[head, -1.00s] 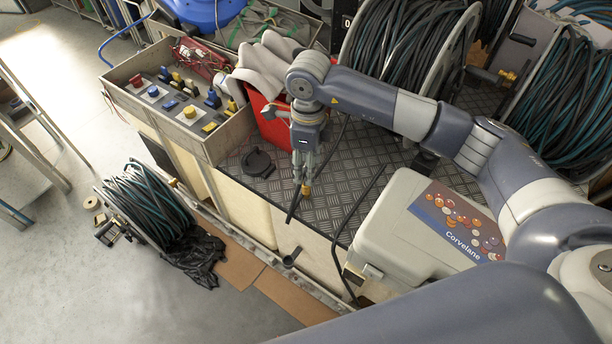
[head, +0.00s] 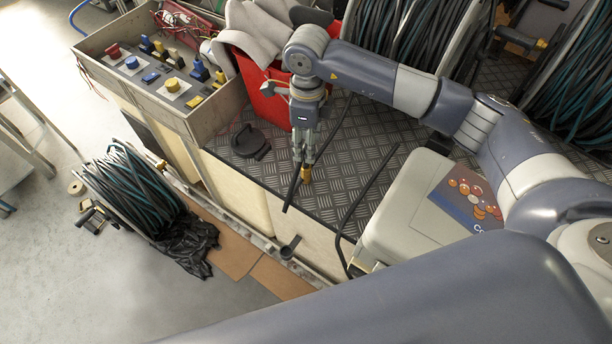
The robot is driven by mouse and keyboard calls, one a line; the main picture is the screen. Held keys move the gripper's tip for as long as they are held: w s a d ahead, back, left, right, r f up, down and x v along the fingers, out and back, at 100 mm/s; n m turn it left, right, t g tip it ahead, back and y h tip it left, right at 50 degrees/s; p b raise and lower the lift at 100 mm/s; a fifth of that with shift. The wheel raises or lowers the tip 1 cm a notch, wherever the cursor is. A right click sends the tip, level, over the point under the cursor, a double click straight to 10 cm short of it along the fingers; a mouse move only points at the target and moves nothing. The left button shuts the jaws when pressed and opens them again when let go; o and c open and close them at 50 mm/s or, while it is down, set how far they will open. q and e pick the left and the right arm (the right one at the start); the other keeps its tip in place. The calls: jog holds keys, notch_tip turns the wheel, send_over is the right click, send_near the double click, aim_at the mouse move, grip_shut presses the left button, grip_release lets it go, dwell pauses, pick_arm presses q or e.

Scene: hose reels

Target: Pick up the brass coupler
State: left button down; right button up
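The brass coupler (head: 306,174) shows as a small gold-coloured piece right at the fingertips of my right gripper (head: 304,163), near the front edge of the dark tread-plate bench top (head: 340,175). My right gripper points down, its fingers close together at the coupler. The fingers partly cover it, and I cannot tell whether they grip it or only stand around it. A black hose or strap (head: 292,190) runs beside the fingers and over the bench edge. My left gripper is not in view.
A pale case (head: 408,215) stands to the right. Large hose reels (head: 405,40) fill the back. A switch box (head: 190,105) stands at the left; another hose reel (head: 130,190) is on the floor.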

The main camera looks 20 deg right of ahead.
aim_at(306, 166)
jog(key=shift+f, duration=0.45)
notch_tip(306, 166, down, 4)
jog(key=shift+f+p, duration=0.25)
jog(key=shift+p, duration=0.15)
jog(key=shift+a+f+p, duration=0.15)
jog(key=shift+f+p, duration=0.6)
jog(key=shift+f, duration=2.05)
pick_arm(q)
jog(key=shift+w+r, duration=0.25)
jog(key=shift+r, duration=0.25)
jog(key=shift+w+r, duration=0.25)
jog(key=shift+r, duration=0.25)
pick_arm(e)
jog(key=shift+c, duration=0.2)
grip_shut()
